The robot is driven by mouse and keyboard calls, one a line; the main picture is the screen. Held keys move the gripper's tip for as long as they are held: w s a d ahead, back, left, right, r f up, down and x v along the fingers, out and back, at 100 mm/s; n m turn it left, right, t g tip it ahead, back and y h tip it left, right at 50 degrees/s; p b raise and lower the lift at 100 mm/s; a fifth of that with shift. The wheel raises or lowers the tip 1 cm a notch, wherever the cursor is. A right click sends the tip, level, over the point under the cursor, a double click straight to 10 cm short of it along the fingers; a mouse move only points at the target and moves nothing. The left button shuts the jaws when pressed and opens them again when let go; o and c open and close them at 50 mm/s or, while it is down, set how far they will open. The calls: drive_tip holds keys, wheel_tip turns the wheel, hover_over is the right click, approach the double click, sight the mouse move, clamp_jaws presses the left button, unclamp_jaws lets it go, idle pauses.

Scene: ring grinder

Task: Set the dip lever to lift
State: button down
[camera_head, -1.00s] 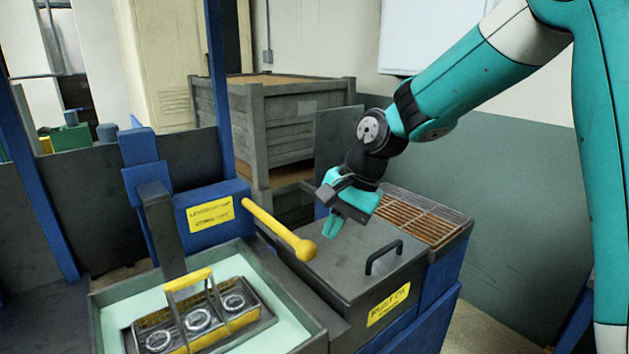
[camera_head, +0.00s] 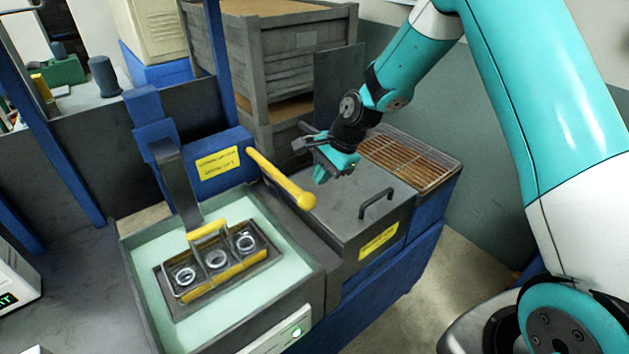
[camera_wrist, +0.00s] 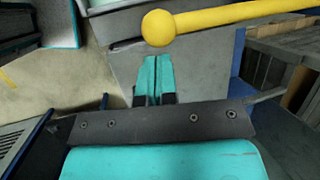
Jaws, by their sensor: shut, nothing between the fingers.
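The dip lever (camera_head: 281,179) is a yellow bar with a round knob at its near end. It sticks out from a blue housing (camera_head: 208,165) with a yellow label and slopes down to the right. My gripper (camera_head: 318,179) is shut and empty, just right of the lever's knob in the head view, apart from it as far as I can tell. In the wrist view, the lever (camera_wrist: 225,20) crosses the top with its knob just beyond my closed fingertips (camera_wrist: 154,58). A basket (camera_head: 222,262) holding rings sits in the pale green bath, its yellow handle on a dark hanger arm.
The bath tank (camera_head: 142,280) stands at front left. A dark lidded box with a black handle (camera_head: 376,203) lies under my gripper, with an orange grate (camera_head: 411,163) behind it. A grey wooden crate (camera_head: 285,50) stands behind. A blue post rises left of the crate.

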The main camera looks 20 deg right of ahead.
drive_tip(key=shift+p+x, duration=0.8)
drive_tip(key=shift+x, duration=1.35)
wheel_tip(320, 180, down, 9)
drive_tip(key=b, duration=0.6)
drive_tip(key=shift+s, duration=0.4)
wheel_tip(320, 180, up, 13)
hover_over(310, 194)
drive_tip(key=s+d, duration=0.6)
drive_tip(key=d, duration=0.1)
drive_tip(key=shift+w+d+f, duration=0.15)
drive_tip(key=shift+w, duration=0.1)
